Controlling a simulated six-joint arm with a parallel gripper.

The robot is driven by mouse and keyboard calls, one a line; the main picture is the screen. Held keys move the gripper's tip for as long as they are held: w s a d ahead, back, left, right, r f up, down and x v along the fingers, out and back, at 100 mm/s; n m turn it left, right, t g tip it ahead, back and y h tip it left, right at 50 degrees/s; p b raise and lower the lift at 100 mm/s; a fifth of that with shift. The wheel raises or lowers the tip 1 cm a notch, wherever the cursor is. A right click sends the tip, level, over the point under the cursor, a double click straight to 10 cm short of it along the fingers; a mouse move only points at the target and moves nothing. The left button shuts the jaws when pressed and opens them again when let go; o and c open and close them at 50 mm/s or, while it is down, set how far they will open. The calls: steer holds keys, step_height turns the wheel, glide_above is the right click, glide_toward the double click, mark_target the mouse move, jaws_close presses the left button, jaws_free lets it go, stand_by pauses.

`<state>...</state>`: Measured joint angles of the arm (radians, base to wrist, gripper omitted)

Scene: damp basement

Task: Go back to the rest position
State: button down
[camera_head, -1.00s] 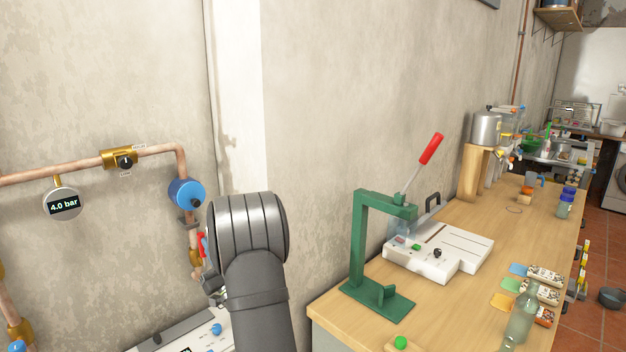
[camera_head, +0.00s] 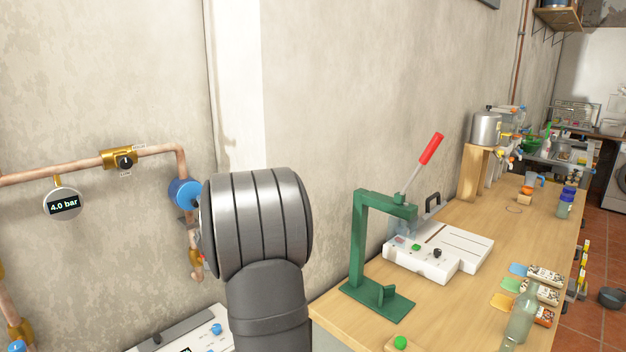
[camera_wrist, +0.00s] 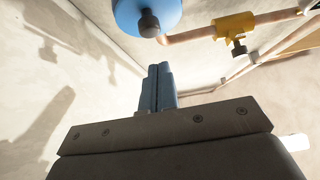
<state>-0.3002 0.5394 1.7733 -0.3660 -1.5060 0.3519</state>
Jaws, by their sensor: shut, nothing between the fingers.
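My gripper shows in the wrist view (camera_wrist: 158,72), with its two blue-grey fingers together and nothing between them. It points toward the wall, below the round blue pipe fitting (camera_wrist: 147,14). In the head view my grey arm stands in front of the wall and hides the gripper. The same blue fitting (camera_head: 184,194) is just left of my arm there. No task object apart from the arm is named.
Copper pipes (camera_head: 75,170) with a gauge (camera_head: 62,204) reading 4.0 bar and a brass valve (camera_head: 118,159) run along the left wall. A green press (camera_head: 360,240) and a white device (camera_head: 440,250) stand on the wooden bench (camera_head: 480,215) at right. A white panel (camera_head: 190,335) is below.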

step_height(320, 180, up, 7)
steer(key=g+h, duration=0.2)
steer(key=shift+s+d, duration=0.2)
steer(key=shift+s, duration=0.05)
steer(key=shift+r, duration=0.25)
